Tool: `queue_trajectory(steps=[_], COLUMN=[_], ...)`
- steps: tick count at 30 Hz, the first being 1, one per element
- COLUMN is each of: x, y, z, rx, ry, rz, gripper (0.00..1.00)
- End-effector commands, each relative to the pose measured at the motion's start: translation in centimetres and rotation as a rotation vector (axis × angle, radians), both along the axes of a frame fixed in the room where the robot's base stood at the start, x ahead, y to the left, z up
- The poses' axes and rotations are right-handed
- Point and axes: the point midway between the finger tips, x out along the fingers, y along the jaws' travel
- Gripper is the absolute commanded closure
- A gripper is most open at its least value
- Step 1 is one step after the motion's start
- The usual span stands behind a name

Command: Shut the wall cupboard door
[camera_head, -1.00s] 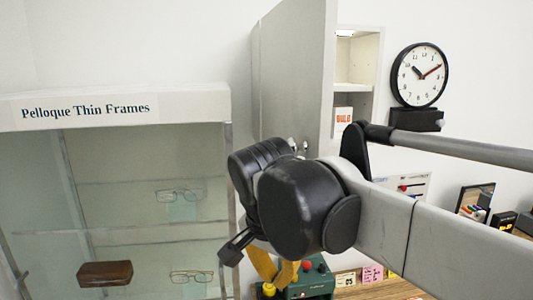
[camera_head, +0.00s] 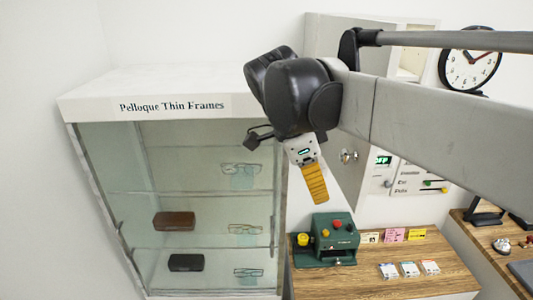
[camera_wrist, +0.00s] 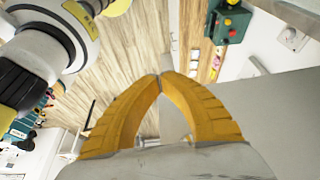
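The wall cupboard (camera_head: 412,62) is at the upper right in the head view, with part of its pale inside showing. Its grey door (camera_head: 346,185) stands open, swung out from the wall. My arm hides much of the door and cupboard. A silver knob (camera_head: 348,156) shows on the door. My gripper (camera_head: 316,202), with yellow fingers, points down just left of the door; I cannot tell if they touch. In the wrist view the fingertips (camera_wrist: 160,76) meet with nothing between them. A grey panel (camera_wrist: 270,110), likely the door, lies to their right.
A glass display case (camera_head: 170,105) with spectacles stands at the left. A green device (camera_head: 335,240) and small cards sit on a wooden counter (camera_head: 400,270) below. A black wall clock (camera_head: 468,58) hangs right of the cupboard.

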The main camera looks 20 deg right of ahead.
Motion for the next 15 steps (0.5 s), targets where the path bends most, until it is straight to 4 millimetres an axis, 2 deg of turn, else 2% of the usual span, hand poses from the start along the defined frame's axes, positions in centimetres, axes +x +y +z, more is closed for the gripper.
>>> queue_trajectory(steps=[5, 9, 15], x=[-0.3, -0.8, -1.1], y=[-1.4, -3.6, -5.1], z=[-3.4, -3.4, -3.5], rx=[0.0, 0.0, 0.0], ry=[0.0, -0.001, -0.001], rz=[-0.001, -0.004, 0.0], gripper=[1.0, 1.0, 1.0])
